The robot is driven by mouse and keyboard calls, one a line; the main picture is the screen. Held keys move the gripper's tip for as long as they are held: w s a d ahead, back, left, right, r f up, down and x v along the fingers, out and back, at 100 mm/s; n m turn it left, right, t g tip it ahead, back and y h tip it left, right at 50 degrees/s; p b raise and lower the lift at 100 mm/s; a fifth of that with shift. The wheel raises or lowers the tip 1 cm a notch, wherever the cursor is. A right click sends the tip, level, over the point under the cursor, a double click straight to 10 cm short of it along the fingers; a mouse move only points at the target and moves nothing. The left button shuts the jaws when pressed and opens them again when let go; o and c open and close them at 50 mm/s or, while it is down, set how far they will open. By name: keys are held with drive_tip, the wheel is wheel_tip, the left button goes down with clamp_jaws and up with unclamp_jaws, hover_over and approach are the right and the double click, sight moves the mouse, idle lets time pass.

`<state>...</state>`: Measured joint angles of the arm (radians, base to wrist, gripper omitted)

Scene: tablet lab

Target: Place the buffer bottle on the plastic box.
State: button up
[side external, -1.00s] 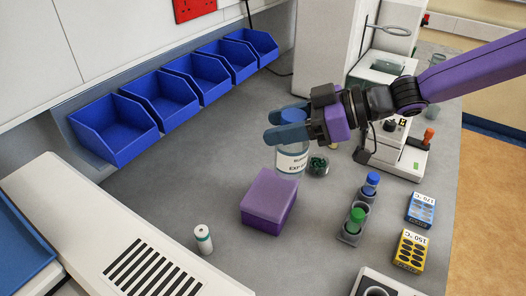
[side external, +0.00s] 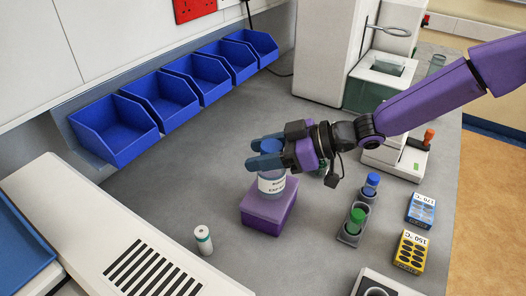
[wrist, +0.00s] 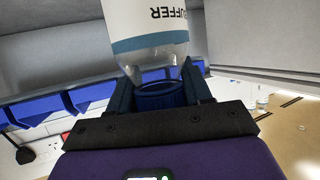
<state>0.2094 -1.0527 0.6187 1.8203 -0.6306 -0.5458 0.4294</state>
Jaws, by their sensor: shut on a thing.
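The buffer bottle (side external: 272,183) has a blue cap, a clear shoulder and a white label. My gripper (side external: 265,154) is shut on it near the cap and holds it upright. The purple plastic box (side external: 266,215) stands on the bench directly below the bottle. The bottle's base overlaps the box top in the side view; I cannot tell whether they touch. In the wrist view the bottle (wrist: 150,35) shows its "BUFFER" label, with its neck between the fingers (wrist: 160,95). The box is not visible there.
A small white vial (side external: 203,240) stands left of the box. Blue bins (side external: 180,95) line the wall.

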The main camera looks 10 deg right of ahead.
drive_tip(key=o, duration=1.3)
drive_tip(key=shift+f, duration=0.1)
drive_tip(key=shift+d+r, duration=0.3)
drive_tip(key=shift+d, duration=0.05)
drive_tip(key=v, duration=1.1)
drive_tip(key=shift+s, duration=0.2)
drive_tip(key=shift+d, duration=0.1)
